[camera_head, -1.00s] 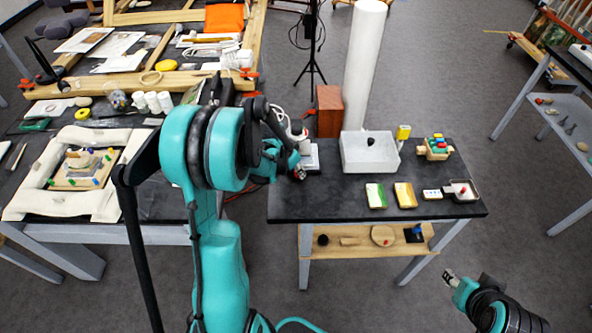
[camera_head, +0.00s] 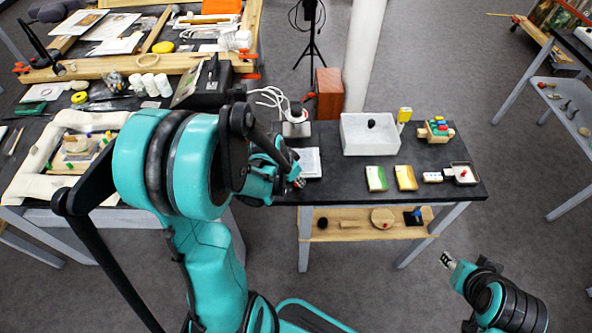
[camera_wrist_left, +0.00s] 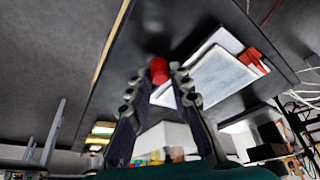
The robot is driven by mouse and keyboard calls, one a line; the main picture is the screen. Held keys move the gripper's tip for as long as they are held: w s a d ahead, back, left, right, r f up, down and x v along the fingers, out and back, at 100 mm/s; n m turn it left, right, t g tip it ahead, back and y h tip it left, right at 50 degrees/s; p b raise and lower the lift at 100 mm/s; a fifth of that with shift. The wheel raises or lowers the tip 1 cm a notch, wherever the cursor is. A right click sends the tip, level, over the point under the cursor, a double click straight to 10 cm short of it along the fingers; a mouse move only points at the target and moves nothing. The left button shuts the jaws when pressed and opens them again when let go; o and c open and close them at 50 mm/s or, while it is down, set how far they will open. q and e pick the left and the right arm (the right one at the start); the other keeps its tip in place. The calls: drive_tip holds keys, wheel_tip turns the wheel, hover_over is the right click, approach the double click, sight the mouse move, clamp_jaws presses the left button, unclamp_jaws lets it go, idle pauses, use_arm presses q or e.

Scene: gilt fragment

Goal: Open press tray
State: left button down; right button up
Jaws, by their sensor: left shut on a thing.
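The press (camera_head: 297,127) stands at the left back of the dark right-hand table. Its pale flat tray (camera_head: 308,162) sticks out in front of it, toward the front edge. In the left wrist view the tray (camera_wrist_left: 208,76) is a light plate beyond the fingers. A red knob (camera_wrist_left: 159,70) sits between the left fingertips. My left gripper (camera_head: 298,182) is at the tray's front and shut on the red knob. My right gripper (camera_head: 447,261) hangs empty over the floor, away from the table; its finger gap is too small to judge.
A wooden shelf (camera_head: 345,234) with small objects lies below. A red-brown box (camera_head: 329,93) stands behind.

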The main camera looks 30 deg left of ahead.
use_arm(q)
drive_tip(key=c, duration=1.6)
unclamp_jaws()
drive_tip(key=shift+c, duration=0.2)
drive_tip(key=v, duration=1.2)
drive_tip(key=s+d+r+n+t, duration=0.1)
drive_tip(key=s+d, duration=0.2)
drive_tip(key=d, duration=0.2)
drive_tip(key=s+d+r+n+t+y+b, duration=0.1)
drive_tip(key=s+d+t, duration=0.1)
drive_tip(key=d, duration=0.4)
drive_tip(key=shift+s+d+n, duration=0.25)
drive_tip(key=shift+s+n, duration=0.05)
drive_tip(key=shift+s, duration=0.15)
